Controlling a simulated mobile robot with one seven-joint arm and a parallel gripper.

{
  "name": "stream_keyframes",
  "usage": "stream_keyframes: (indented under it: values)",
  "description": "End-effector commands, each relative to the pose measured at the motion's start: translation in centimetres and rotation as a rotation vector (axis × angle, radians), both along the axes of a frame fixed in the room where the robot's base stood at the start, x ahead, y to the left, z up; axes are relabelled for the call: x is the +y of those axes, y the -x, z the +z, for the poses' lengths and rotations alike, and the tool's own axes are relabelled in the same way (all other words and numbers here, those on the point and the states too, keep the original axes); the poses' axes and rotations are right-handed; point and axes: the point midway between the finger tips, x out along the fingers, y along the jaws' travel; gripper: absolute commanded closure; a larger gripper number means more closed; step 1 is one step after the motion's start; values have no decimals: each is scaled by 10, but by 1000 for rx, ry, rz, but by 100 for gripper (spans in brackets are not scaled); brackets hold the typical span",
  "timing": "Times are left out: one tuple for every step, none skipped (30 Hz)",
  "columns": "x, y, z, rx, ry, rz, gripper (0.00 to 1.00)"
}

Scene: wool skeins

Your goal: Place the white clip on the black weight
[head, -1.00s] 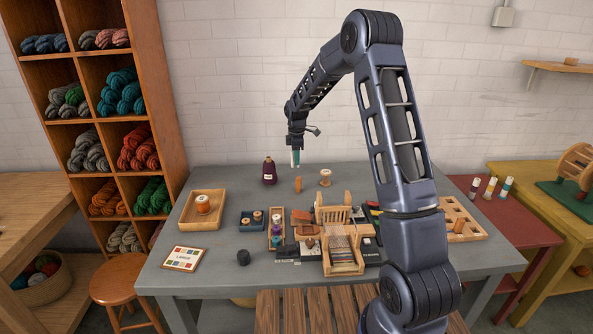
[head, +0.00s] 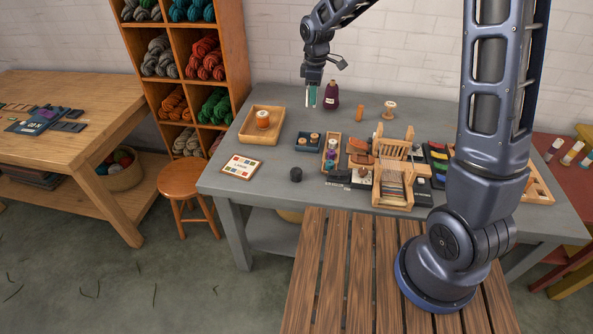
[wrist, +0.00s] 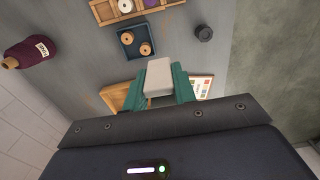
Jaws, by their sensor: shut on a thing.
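My gripper (head: 311,97) is in the air above the back left part of the grey table, left of a dark purple yarn cone. Its teal fingers are shut on the white clip, a pale block between the fingertips in the wrist view (wrist: 158,75). In the head view the clip is mostly hidden by the fingers. The black weight (head: 296,174) is a small dark cylinder on the table near its front edge, right of the colour card. The weight also shows in the wrist view (wrist: 203,33), apart from the clip, with nothing on it.
A wooden tray (head: 243,137) with an orange spool, a blue tray (head: 297,147) with spools and a colour card (head: 242,167) surround the weight's back and left. The purple cone (head: 331,97) stands beside my gripper. A small wooden loom (head: 393,187) stands farther right.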

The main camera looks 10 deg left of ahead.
Motion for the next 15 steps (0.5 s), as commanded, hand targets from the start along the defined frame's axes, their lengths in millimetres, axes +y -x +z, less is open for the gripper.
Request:
stream_keyframes:
  values:
    - [8, 22, 3, -2, 1, 6, 95]
    - [11, 33, 3, -1, 2, 4, 95]
    - [16, 48, 5, -2, 2, 3, 95]
    - [18, 58, 5, -2, 3, 1, 95]
    - [21, 68, 6, -2, 3, 1, 95]
    - [23, 80, 6, -3, 4, -1, 95]
    - [25, 88, 7, -4, 4, -1, 95]
    - [26, 95, 7, -4, 4, -3, 95]
    - [27, 103, 7, -4, 5, -5, 95]
    - [28, 109, 7, -5, 6, -6, 95]
    - [28, 113, 8, -5, 6, -7, 95]
    - [29, 118, 8, -5, 6, -8, 95]
    - [29, 120, 7, -5, 7, -8, 95]
    - [29, 122, 6, -5, 7, -9, 95]
    - [29, 124, 3, -4, 8, -10, 95]
